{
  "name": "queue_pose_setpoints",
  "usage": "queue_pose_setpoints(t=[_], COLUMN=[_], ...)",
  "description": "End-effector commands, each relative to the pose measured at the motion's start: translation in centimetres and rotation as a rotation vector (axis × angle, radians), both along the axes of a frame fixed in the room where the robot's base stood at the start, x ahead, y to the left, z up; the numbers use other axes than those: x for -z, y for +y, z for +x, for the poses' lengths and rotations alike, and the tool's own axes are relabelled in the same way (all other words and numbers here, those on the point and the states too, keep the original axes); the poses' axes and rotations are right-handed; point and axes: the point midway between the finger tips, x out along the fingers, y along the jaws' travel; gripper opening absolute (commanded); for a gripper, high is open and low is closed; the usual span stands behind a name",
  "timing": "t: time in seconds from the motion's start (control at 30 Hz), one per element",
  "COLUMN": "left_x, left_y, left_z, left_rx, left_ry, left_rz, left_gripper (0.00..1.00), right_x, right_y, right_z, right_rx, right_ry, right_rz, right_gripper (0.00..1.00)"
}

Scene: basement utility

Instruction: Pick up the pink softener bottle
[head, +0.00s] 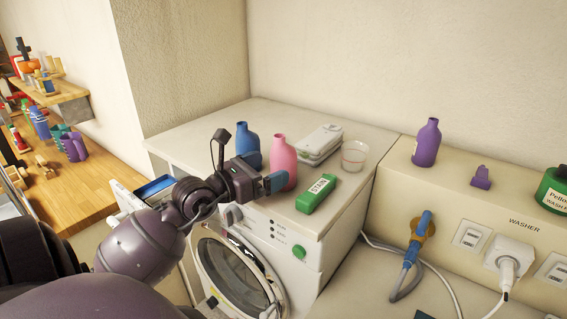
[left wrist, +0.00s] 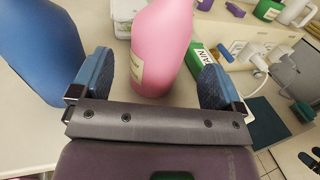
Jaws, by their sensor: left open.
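The pink softener bottle (head: 283,163) stands upright on top of the washing machine (head: 345,190), beside a blue bottle (head: 247,147). My left gripper (head: 268,184) is in front of the pink bottle in the head view and hides part of its lower left side. In the left wrist view the pink bottle (left wrist: 161,50) stands between the two blue fingertips of my open left gripper (left wrist: 155,82), a little beyond or level with them; contact cannot be told. The blue bottle (left wrist: 40,45) is outside the left finger.
A green STAIN box (head: 317,193) lies right of the pink bottle. A white box (head: 320,143) and a clear cup (head: 354,156) stand behind it. A purple bottle (head: 427,143) stands on the ledge at right. The machine top's back left is clear.

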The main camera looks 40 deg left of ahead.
Motion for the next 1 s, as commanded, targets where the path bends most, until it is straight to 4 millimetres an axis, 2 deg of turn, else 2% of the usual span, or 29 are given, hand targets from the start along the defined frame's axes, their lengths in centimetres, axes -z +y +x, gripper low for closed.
queue_pose_setpoints(t=[0.17,0.5,0.83,1.0], left_x=[0.0,0.2,0.3,0.3], left_y=[-0.1,-0.6,-0.7,-0.7], left_z=[0.9,5.0,5.5,5.5], left_rx=[0.000,0.000,0.000,0.000], left_ry=[-0.001,-0.001,-0.001,-0.001], left_rz=[0.001,0.000,0.000,0.000], left_gripper=[0.93,0.93,0.93,0.67], right_x=[0.2,-0.3,-0.4,-0.4], right_y=[-0.1,-0.3,-0.2,-0.2], right_z=[-0.6,-1.2,-1.0,-0.9], right_rx=[0.003,0.007,0.005,0.005], right_ry=[0.013,0.027,0.023,0.022], right_rz=[-0.001,-0.001,-0.002,-0.001], right_gripper=[0.89,0.89,0.89,0.89])
